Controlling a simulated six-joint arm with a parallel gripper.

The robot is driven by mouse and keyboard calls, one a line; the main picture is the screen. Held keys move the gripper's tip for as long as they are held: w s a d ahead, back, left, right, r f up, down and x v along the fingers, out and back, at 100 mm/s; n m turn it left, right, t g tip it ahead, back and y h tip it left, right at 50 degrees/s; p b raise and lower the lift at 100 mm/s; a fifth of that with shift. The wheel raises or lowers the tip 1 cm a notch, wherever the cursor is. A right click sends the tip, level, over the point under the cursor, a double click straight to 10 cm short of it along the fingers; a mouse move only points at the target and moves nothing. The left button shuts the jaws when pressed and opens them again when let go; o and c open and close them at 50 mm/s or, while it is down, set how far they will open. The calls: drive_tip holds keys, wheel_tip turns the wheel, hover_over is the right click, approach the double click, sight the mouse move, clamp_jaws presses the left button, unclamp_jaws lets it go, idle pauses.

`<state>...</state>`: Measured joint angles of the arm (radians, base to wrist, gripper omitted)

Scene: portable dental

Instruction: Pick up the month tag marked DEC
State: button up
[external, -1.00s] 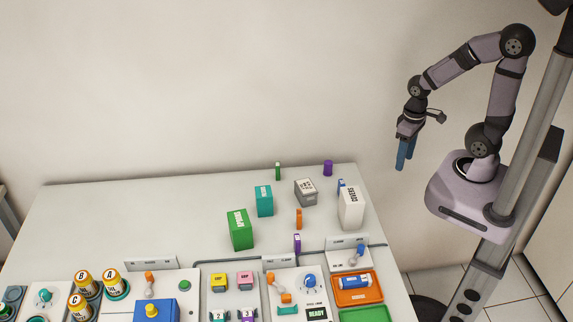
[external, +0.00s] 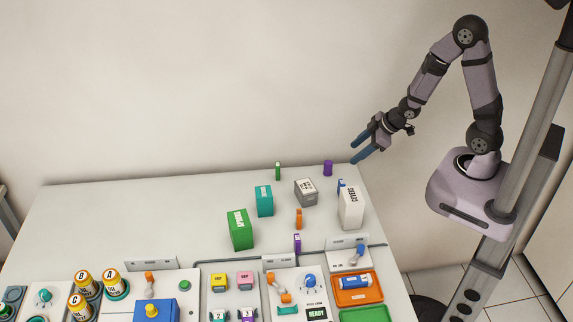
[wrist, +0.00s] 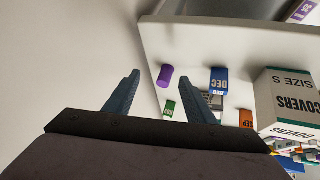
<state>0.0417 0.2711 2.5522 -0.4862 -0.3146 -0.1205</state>
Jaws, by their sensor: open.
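The month tag marked DEC (wrist: 219,82) is a small blue block with white letters. In the wrist view it stands right of my fingers, left of the white COVERS box. In the external view the blue tag (external: 341,185) shows at the table's far right, partly hidden behind that box. My gripper (external: 354,155) is open and empty, above the far right corner of the table and apart from the tag. Its two blue fingers (wrist: 160,74) also show in the wrist view, spread with nothing between them that they touch.
The white COVERS box (wrist: 292,98) stands close to the DEC tag. A purple cylinder (wrist: 165,76), a green tag (wrist: 170,107) and an orange SEP tag (wrist: 246,118) are nearby. A grey box (external: 306,192) stands to the left. The table's left rear is clear.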

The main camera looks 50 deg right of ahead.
drive_tip(key=a+f+n+y+b, duration=0.1)
drive_tip(key=a+y, duration=0.1)
drive_tip(key=a, duration=0.1)
drive_tip(key=a+f+n+t+y+b, duration=0.1)
drive_tip(key=a+y, duration=0.1)
drive_tip(key=a, duration=0.1)
drive_tip(key=a+f+n+t+y, duration=0.1)
drive_tip(key=a+y, duration=0.2)
drive_tip(key=shift+a+n+b, duration=0.3)
drive_tip(key=shift+a+b, duration=0.05)
drive_tip(key=shift+b, duration=0.05)
drive_tip(key=s+f+y+b, duration=0.1)
drive_tip(key=b, duration=0.1)
drive_tip(key=s+a+t+y+b, duration=0.1)
drive_tip(key=b, duration=0.1)
drive_tip(key=shift+f+y, duration=0.4)
drive_tip(key=s+d+f+t+y+b, duration=0.1)
drive_tip(key=y+b, duration=0.1)
drive_tip(key=b, duration=0.2)
drive_tip(key=shift+s, duration=0.1)
drive_tip(key=shift+s+d+r+t+b, duration=0.1)
drive_tip(key=shift+s+d+t+b, duration=0.15)
drive_tip(key=shift+t+b, duration=0.4)
drive_tip(key=shift+w+a+r, duration=0.1)
drive_tip(key=shift+w+a, duration=0.2)
drive_tip(key=shift+a, duration=0.05)
drive_tip(key=shift+f+p+x, duration=0.2)
drive_tip(key=shift+p+x, duration=0.9)
drive_tip(key=shift+x, duration=2.1)
